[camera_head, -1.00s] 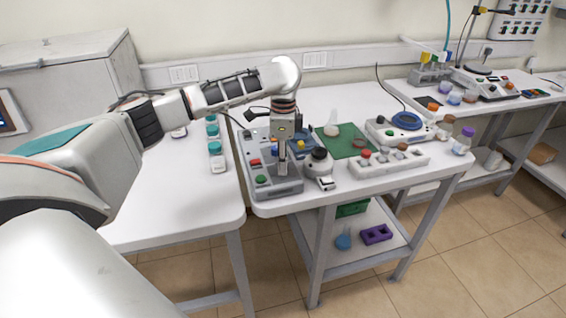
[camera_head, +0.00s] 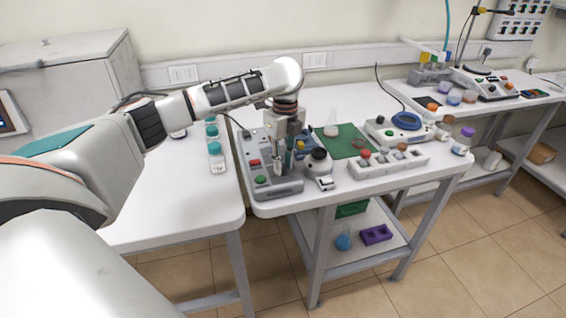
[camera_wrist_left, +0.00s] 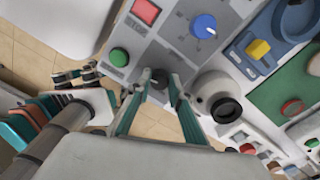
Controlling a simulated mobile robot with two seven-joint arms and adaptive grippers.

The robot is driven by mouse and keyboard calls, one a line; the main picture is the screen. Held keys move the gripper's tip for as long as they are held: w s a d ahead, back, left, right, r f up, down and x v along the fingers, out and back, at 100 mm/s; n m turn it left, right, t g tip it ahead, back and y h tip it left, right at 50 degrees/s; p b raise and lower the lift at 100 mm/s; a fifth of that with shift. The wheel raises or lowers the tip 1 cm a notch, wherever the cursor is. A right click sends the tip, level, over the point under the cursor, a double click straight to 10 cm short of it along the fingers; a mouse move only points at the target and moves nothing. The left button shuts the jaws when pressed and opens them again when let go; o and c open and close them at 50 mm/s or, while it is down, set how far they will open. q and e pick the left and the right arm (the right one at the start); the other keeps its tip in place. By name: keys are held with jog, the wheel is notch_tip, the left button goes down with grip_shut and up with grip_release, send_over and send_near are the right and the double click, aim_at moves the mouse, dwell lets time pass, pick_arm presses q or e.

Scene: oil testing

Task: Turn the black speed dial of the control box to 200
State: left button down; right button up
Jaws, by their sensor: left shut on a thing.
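The grey control box (camera_head: 283,189) sits at the front left of the middle table. It has a green button (camera_wrist_left: 118,57), a red switch (camera_wrist_left: 146,11) and a blue knob (camera_wrist_left: 203,26) on top. My left gripper (camera_head: 285,169) points down over the box's front part. In the left wrist view its teal fingers stand on either side of the black speed dial (camera_wrist_left: 160,75) and are shut on it. The fingers partly hide the dial and its scale, so I cannot read its setting. What looks like my right gripper (camera_wrist_left: 78,76) shows in the left wrist view, away from the box.
A white device with a black round top (camera_head: 319,155) stands close to the right of the gripper. A green mat (camera_head: 352,147) and a white rack (camera_head: 385,165) lie further right. Bottles with teal caps (camera_head: 216,157) stand on the left table.

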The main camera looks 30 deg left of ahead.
aim_at(285, 165)
pick_arm(q)
jog(key=shift+m, duration=0.3)
dwell(0.4)
jog(key=c, duration=1.8)
grip_release()
jog(key=r, duration=1.2)
jog(key=shift+w+d, duration=0.1)
jog(key=shift+w, duration=0.1)
jog(key=shift+f, duration=0.1)
